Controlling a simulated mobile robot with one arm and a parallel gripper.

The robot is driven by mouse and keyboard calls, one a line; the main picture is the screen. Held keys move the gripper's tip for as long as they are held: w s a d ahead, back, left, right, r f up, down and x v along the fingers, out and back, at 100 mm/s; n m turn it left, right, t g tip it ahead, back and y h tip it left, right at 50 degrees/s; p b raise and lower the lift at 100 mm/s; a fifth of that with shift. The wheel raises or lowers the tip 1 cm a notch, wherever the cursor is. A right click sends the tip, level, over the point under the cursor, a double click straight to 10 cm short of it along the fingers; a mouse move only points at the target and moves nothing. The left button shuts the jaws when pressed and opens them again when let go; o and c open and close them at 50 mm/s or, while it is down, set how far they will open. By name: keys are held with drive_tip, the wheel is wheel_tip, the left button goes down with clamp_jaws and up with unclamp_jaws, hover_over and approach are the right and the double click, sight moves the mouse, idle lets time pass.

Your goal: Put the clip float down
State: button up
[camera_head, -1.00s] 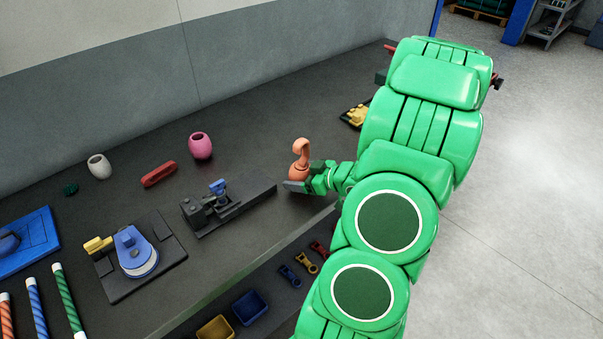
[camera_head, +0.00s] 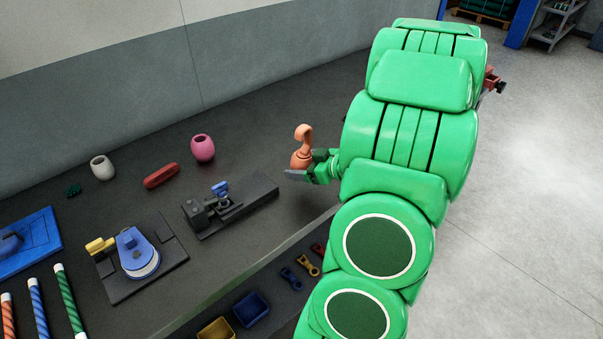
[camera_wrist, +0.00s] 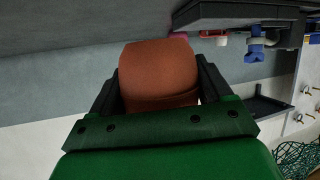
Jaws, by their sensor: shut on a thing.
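The clip float is an orange body with a hook-shaped clip on top (camera_head: 302,150). My gripper (camera_head: 308,170) is shut on it and holds it upright near the front edge of the dark bench. In the wrist view the orange float (camera_wrist: 160,75) fills the space between both dark fingers (camera_wrist: 160,90). Its clip is not visible in the wrist view. I cannot tell for sure whether its underside touches the bench.
A dark fixture with a blue part (camera_head: 230,206) stands left of the float. Beyond it are a pink float (camera_head: 203,148), a red float (camera_head: 161,175) and a white float (camera_head: 102,167). A blue-topped device (camera_head: 137,255) sits front left. Bins (camera_head: 251,309) lie below the bench edge.

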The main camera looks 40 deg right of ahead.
sight(306, 151)
drive_tip(key=shift+r, duration=2.5)
